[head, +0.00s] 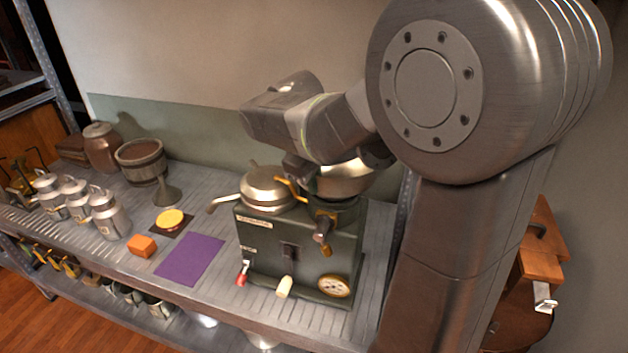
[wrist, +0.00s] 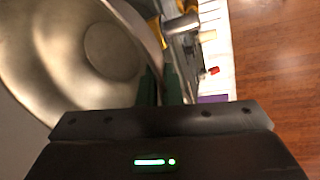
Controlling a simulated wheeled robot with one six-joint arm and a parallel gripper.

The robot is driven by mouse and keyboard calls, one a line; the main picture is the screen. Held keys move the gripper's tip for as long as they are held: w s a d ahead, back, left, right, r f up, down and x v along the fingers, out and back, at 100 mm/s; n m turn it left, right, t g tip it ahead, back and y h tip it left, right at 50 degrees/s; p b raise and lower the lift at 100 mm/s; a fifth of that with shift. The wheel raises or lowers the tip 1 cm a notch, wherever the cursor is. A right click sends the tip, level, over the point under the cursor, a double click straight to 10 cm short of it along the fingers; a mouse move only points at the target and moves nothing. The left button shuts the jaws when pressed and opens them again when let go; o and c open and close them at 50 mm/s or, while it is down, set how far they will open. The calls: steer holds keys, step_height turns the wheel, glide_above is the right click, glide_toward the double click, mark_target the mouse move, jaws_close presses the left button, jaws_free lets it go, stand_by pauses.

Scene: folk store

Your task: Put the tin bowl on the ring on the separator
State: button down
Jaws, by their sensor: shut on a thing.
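The tin bowl (head: 345,180) is a wide silvery bowl above the right side of the separator (head: 296,250), a dark green box-shaped machine. In the wrist view the bowl (wrist: 95,50) fills the upper left, its inside facing the camera. My gripper (wrist: 160,85) is shut on the bowl's rim. In the head view my gripper (head: 300,172) is partly hidden by my arm. The ring (head: 332,205) is a dark round collar on top of the separator, just under the bowl. I cannot tell whether the bowl touches it.
A lidded pan (head: 267,188) sits on the separator's left side. On the metal shelf to the left are a purple mat (head: 191,259), an orange block (head: 142,246), a yellow disc (head: 170,219), a wooden bucket (head: 141,163) and several milk cans (head: 108,214).

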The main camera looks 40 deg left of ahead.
steer(key=shift+f, duration=0.2)
steer(key=c, duration=1.5)
jaws_free()
steer(key=shift+f, duration=0.1)
steer(key=b+v, duration=0.1)
steer(key=v, duration=1.3)
steer(key=shift+w, duration=0.1)
